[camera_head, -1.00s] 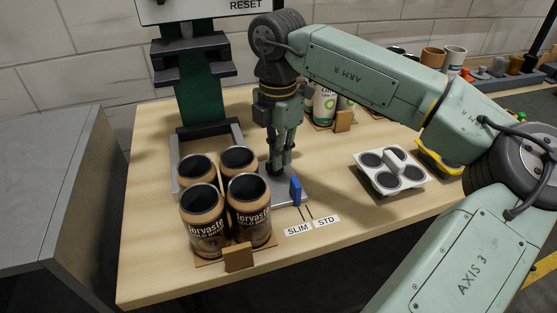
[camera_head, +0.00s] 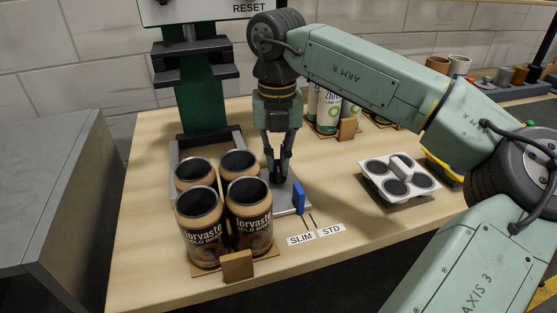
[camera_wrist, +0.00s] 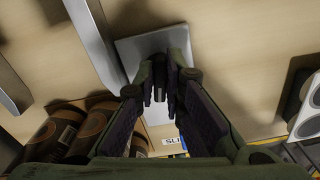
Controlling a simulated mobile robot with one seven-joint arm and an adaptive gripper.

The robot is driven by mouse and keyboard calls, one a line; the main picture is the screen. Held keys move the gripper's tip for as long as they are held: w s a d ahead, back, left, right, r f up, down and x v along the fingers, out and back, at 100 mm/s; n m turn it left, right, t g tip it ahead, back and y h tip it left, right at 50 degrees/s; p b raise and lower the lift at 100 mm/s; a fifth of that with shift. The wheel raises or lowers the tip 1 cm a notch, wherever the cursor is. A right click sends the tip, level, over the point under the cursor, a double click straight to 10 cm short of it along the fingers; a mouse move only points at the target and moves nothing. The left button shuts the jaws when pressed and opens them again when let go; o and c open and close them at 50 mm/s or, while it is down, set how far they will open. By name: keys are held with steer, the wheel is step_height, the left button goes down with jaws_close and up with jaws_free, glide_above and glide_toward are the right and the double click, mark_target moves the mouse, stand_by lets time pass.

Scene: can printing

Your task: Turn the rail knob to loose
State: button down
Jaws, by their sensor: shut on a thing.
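My gripper (camera_head: 278,178) points straight down at the grey rail plate (camera_head: 286,201) on the bench. Its fingers are shut on a small dark knob (camera_wrist: 160,88), mostly hidden between the fingertips. The wrist view shows the fingertips over the pale plate. A blue tab (camera_head: 299,197) stands upright at the plate's right edge. The labels SLIM (camera_head: 301,240) and STD (camera_head: 331,230) lie in front of it, with dark mark lines leading toward the plate. I cannot read any loose or tight marking on the knob.
Several brown cans (camera_head: 249,214) stand close left of my gripper, behind a small brown block (camera_head: 237,266). A grey frame and dark green press column (camera_head: 204,105) stand behind them. A white holder (camera_head: 425,183) is at the right. Bench between is clear.

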steer(key=n, duration=0.6)
steer(key=shift+s+a, duration=0.1)
steer(key=shift+a, duration=0.1)
stand_by(0.4)
steer(key=c, duration=1.7)
jaws_free()
steer(key=shift+r, duration=0.1)
step_height(320, 180, up, 12)
steer(key=shift+f, duration=0.1)
